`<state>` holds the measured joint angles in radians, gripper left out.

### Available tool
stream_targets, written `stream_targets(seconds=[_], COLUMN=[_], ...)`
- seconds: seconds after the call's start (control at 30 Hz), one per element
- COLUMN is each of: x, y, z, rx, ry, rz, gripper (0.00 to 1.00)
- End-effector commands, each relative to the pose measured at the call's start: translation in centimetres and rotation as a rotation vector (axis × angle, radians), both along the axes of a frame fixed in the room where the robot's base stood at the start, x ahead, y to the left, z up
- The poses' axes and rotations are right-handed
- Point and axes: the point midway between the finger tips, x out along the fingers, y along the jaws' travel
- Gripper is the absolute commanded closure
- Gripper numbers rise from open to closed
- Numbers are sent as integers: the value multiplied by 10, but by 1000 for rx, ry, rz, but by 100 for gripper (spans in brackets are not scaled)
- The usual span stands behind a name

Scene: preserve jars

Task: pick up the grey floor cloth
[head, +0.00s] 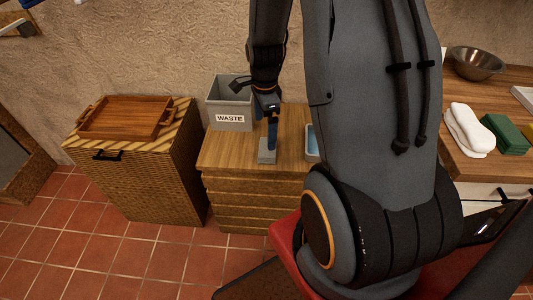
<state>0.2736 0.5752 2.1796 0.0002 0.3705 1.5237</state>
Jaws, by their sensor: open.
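The grey floor cloth (267,156) appears as a small grey folded piece on top of the low wooden cabinet, in front of the waste bin. The gripper is open. Whether the fingers touch the cloth or straddle it, I cannot tell. The cloth lies on the cabinet top.
A grey bin marked WASTE (230,119) stands just behind. A pale blue container (312,143) is to the right, partly hidden by my arm. A wicker hamper with a wooden tray (125,117) stands left. A white folded cloth (468,130) and green blocks (503,135) lie on the right counter.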

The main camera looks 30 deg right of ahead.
Motion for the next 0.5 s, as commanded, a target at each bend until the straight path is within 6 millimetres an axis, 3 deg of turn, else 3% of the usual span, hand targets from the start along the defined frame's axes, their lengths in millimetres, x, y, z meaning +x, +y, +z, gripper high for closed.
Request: stream_targets(seconds=[0.03, 0.2, 0.5], x=[4, 11, 12], y=[-9, -26, -29], z=[-17, -43, -67], rx=[3, 6, 7], ry=[7, 15, 18], rz=[-97, -316, -370], gripper=[0, 0, 0])
